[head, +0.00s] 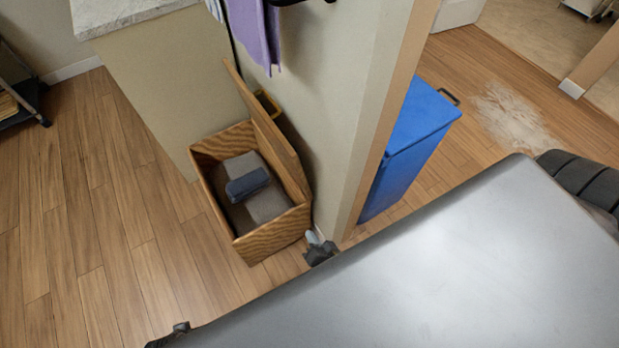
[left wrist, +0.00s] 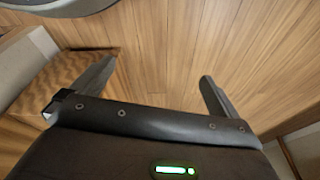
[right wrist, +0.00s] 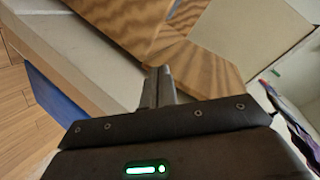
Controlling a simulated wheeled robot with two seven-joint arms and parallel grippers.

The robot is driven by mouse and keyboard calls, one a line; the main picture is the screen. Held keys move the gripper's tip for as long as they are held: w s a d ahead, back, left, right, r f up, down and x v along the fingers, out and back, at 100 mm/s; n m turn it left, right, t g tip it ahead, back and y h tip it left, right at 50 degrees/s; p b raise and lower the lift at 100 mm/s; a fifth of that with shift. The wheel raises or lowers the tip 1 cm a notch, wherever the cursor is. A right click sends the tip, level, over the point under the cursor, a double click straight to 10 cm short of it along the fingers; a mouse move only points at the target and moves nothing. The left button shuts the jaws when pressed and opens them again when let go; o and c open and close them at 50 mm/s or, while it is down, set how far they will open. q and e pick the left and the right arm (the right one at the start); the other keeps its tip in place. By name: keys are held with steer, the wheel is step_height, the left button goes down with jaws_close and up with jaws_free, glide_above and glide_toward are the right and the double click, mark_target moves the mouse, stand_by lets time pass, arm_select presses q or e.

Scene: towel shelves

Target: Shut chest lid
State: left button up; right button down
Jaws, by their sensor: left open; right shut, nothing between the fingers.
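The wooden chest (head: 275,238) stands on the floor against the wall end. Its lid (head: 272,145) is raised, tilted up along the wall side. Inside lie grey towels (head: 265,203) and a folded dark blue towel (head: 247,185). My right gripper (head: 318,240) is beside the chest's near right corner, by the wall end. In the right wrist view its fingers (right wrist: 158,72) are shut and empty, close to the chest's wood (right wrist: 195,65); contact is unclear. My left gripper (left wrist: 157,71) is open and empty over the floor, with the chest (left wrist: 62,75) at its left finger.
A wall (head: 335,110) with a hanging purple towel (head: 255,35) stands behind the lid. A yellow object (head: 268,103) sits between lid and wall. A blue bin (head: 410,140) stands right of the wall. The wooden floor (head: 90,220) left of the chest is clear.

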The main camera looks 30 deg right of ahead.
step_height(320, 180, up, 15)
steer(key=w+d+m+t+h+b, duration=0.3)
steer(key=m+t+h+b, duration=0.15)
steer(key=m, duration=0.55)
arm_select(q)
step_height(320, 180, up, 12)
steer(key=t, duration=0.1)
steer(key=shift+d+r, duration=0.15)
arm_select(e)
steer(key=x, duration=0.9)
steer(key=shift+w, duration=0.3)
arm_select(q)
steer(key=shift+t, duration=0.3)
arm_select(e)
steer(key=shift+f, duration=0.15)
